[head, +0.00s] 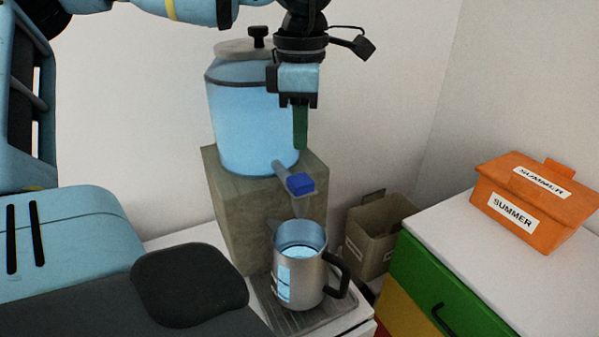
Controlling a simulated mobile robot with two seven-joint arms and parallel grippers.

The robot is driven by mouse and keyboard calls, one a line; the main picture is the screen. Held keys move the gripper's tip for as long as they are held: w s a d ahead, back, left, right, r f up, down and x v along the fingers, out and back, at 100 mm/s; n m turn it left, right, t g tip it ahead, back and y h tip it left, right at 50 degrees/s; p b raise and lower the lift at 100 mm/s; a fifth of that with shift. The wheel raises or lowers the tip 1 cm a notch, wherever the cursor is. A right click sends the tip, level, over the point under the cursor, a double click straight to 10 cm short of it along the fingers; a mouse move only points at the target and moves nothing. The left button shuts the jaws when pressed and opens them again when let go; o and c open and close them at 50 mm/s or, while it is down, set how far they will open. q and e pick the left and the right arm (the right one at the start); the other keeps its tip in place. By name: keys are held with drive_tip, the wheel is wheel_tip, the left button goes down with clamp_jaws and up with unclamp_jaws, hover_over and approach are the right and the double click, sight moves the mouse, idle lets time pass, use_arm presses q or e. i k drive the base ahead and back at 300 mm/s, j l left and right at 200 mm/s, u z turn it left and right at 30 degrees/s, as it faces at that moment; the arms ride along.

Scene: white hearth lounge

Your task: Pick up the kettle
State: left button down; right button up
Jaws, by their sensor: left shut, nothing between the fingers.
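The kettle (298,268) is a steel, open-topped jug with a black handle on its right side. It stands upright on a ridged drip tray (305,318) at the bottom centre, and light blue water shows inside it and through a window in its side. My left gripper (300,145) points down well above the kettle, with its green fingers shut and nothing between them. The gripper is apart from the kettle and in front of the water tank. My right gripper is not in view.
A clear tank of blue water (242,125) with a blue tap (299,184) stands on a stone block (237,215) behind the kettle. The tap's spout hangs over the kettle's mouth. A brown bin (374,238) and coloured drawers (447,283) with an orange SUMMER box (532,195) are to the right.

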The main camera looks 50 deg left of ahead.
sight(301, 256)
drive_tip(key=k+l, duration=0.75)
drive_tip(key=l, duration=0.2)
